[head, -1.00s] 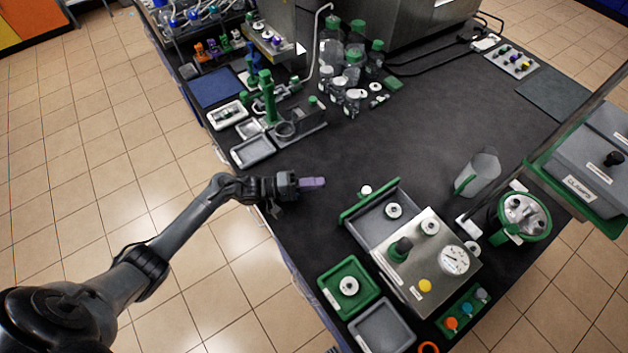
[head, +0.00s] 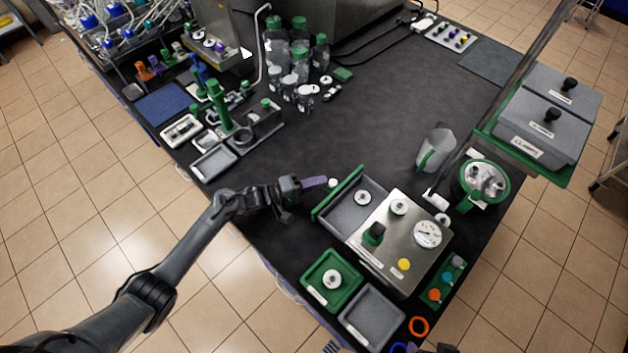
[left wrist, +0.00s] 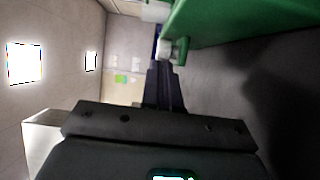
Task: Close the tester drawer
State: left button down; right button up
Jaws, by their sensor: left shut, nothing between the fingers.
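The tester (head: 388,262) is a metal box with a gauge, a green knob and a yellow button. Its drawer (head: 346,216) stands open to the upper left, with a green front panel (head: 338,193) and a white-and-grey round part (head: 362,198) inside. My left gripper (head: 318,182) is shut and empty, with purple fingers, just outside the green front. A small gap seems to show between them. In the left wrist view the dark fingers (left wrist: 164,88) point ahead, below the green panel (left wrist: 235,20).
A green tray (head: 318,292) and a grey tray (head: 372,316) lie in front of the tester. A clear jug (head: 436,148) and a green-rimmed vessel (head: 484,183) stand behind it. The table's middle is clear.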

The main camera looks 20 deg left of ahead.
aim_at(327, 190)
pick_arm(q)
jog(key=shift+s+d+r+p, duration=0.1)
jog(key=shift+d+p, duration=0.2)
jog(key=d, duration=0.1)
jog(key=s+d+p, duration=0.1)
jog(key=d+p, duration=0.1)
jog(key=shift+s+r, duration=0.15)
jog(key=shift+r, duration=0.1)
jog(key=s+d+p, duration=0.1)
jog(key=d, duration=0.1)
jog(key=d+p, duration=0.1)
jog(key=d, duration=0.1)
jog(key=s+d+p, duration=0.1)
jog(key=d, duration=0.2)
jog(key=shift+s+d+f, duration=0.1)
jog(key=shift+s+f, duration=0.2)
jog(key=shift+s, duration=0.1)
jog(key=shift+d+f, duration=0.1)
